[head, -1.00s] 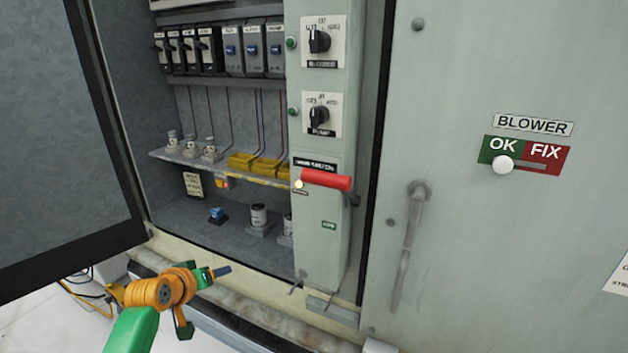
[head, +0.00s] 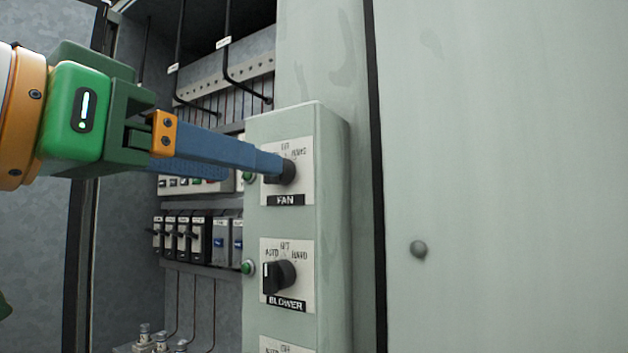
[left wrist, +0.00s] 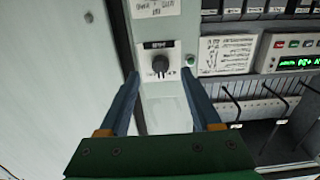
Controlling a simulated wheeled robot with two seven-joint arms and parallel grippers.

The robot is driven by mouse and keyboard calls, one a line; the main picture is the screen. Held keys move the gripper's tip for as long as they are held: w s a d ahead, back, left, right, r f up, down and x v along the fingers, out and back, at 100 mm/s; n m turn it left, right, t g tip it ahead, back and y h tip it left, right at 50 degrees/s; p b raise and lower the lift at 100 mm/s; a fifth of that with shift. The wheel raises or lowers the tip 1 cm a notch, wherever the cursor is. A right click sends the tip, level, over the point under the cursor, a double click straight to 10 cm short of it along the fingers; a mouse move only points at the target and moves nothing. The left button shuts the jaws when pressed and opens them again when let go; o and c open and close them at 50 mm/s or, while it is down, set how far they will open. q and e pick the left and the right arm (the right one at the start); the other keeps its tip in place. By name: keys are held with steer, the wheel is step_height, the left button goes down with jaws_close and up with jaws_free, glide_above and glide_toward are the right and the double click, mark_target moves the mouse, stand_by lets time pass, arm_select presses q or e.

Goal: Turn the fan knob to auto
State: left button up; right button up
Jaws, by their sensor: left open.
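The fan knob (head: 287,171) is a black rotary knob on a white plate marked FAN, on the narrow grey panel in the head view. OFF is at the plate's top and HAND at its right; the finger covers the left side. My left gripper (head: 268,163) comes in from the left with its blue fingertips at the knob, overlapping it in the picture. In the left wrist view the open fingers (left wrist: 160,74) stand on either side of the knob (left wrist: 160,66), with gaps showing. I cannot tell contact or the knob's pointer setting.
The blower knob (head: 280,276) sits below, with another plate under it. Green buttons (head: 248,268) line the panel's left edge. Breakers (head: 190,238) and cables fill the cabinet at left. A closed grey door (head: 500,180) stands at right.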

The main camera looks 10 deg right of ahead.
arm_select(q)
steer(key=p+x, duration=0.2)
steer(key=x, duration=0.1)
steer(key=p+x, duration=0.1)
steer(key=x, duration=0.1)
steer(key=shift+w+d+r, duration=0.15)
steer(key=shift+r, duration=0.1)
steer(key=shift+c, duration=0.9)
steer(key=c, duration=0.7)
jaws_close()
arm_select(e)
steer(key=r, duration=0.3)
steer(key=shift+s+a+r, duration=0.2)
steer(key=shift+s+r, duration=0.05)
steer(key=shift+r, duration=0.15)
